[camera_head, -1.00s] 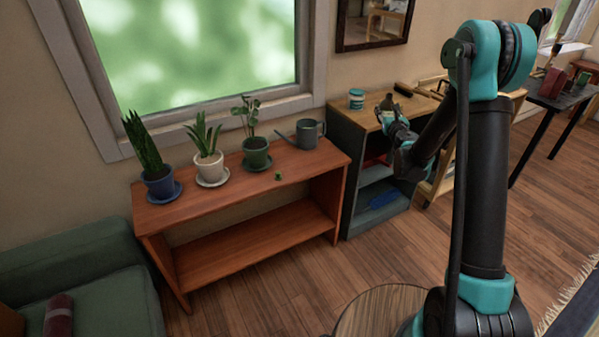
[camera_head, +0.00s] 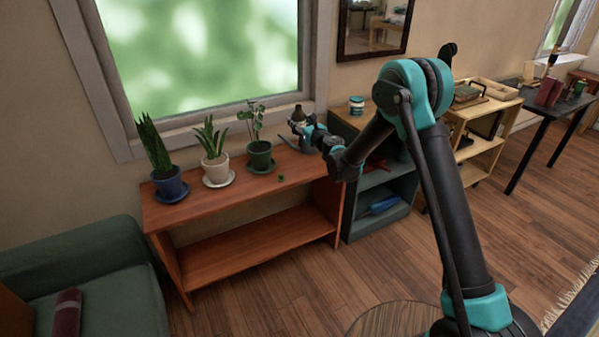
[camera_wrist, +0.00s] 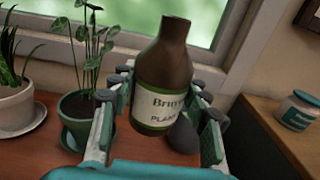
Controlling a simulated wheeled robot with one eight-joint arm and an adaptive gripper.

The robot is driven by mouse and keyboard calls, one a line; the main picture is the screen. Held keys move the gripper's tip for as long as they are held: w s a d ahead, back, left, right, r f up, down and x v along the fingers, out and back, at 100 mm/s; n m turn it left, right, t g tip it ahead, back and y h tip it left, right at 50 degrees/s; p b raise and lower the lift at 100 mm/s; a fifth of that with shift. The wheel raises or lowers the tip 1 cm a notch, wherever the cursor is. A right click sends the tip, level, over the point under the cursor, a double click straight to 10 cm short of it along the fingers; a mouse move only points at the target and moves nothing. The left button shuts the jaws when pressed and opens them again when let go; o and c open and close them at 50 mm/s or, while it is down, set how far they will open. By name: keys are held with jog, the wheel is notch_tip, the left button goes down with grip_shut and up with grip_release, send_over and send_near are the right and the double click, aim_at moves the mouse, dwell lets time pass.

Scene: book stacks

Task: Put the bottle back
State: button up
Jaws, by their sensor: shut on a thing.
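A brown bottle (camera_wrist: 163,72) with a cream label is held between the fingers of my gripper (camera_wrist: 160,105) in the wrist view. It is near upright, slightly tilted in that picture. In the head view, the bottle (camera_head: 298,114) shows small above my gripper (camera_head: 300,128), over the right end of the reddish wooden plant shelf (camera_head: 215,198). I cannot tell whether its base touches the shelf top. The grey watering can (camera_wrist: 183,137) is mostly hidden behind the bottle and gripper.
Potted plants in a blue pot (camera_head: 170,187), a white pot (camera_head: 216,168) and a green pot (camera_head: 260,155) stand left of the gripper. A small green object (camera_head: 281,178) lies near the shelf's front.

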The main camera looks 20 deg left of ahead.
notch_tip(320, 180, down, 20)
jog(key=shift+r, duration=0.15)
dwell(0.5)
jog(key=o, duration=1.4)
